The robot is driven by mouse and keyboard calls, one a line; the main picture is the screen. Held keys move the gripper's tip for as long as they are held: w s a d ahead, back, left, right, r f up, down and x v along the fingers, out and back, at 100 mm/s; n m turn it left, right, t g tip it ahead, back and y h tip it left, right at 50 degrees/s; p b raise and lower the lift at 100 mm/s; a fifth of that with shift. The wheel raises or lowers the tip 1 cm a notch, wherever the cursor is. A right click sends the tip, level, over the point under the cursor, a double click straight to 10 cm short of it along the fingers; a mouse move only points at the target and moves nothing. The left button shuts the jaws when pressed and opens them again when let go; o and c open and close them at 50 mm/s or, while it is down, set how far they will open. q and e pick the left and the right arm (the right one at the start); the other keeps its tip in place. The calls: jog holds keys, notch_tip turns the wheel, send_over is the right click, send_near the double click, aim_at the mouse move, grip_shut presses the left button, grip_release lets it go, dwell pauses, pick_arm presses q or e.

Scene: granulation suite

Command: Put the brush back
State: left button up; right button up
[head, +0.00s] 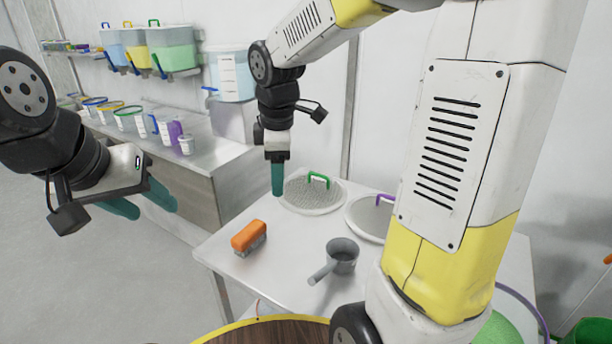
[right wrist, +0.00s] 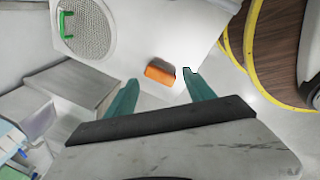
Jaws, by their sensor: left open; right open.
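The brush (head: 249,238), with an orange back and pale bristles, lies on the white table (head: 285,283) near its left edge. In the right wrist view the brush (right wrist: 161,75) shows just beyond and between the fingertips, apart from them. My right gripper (head: 278,190) points down above the table, behind the brush in the head view. It is open and empty; in the right wrist view its two teal fingers stand apart (right wrist: 158,84). My left gripper (head: 147,203) is open and empty at the left, over the floor, away from the table.
A grey scoop (head: 342,258) lies right of the brush. Round mesh sieves with a green handle (head: 318,181) and a purple handle (head: 384,199) lie behind. A side bench (head: 195,172) holds tubs and cups. A yellow-rimmed brown round surface (head: 270,333) is in front.

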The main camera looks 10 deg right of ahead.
jog(key=s+d+r+m+t+y, duration=0.1)
jog(key=s+d+r+m+t, duration=0.1)
jog(key=s+m, duration=0.5)
jog(key=s+d+r+m+t+y, duration=0.1)
jog(key=s+d+r+m+t, duration=0.1)
jog(key=s+m, duration=0.5)
jog(key=shift+s+d+r+m, duration=0.35)
jog(key=shift+d+r+m, duration=0.5)
jog(key=shift+d, duration=0.2)
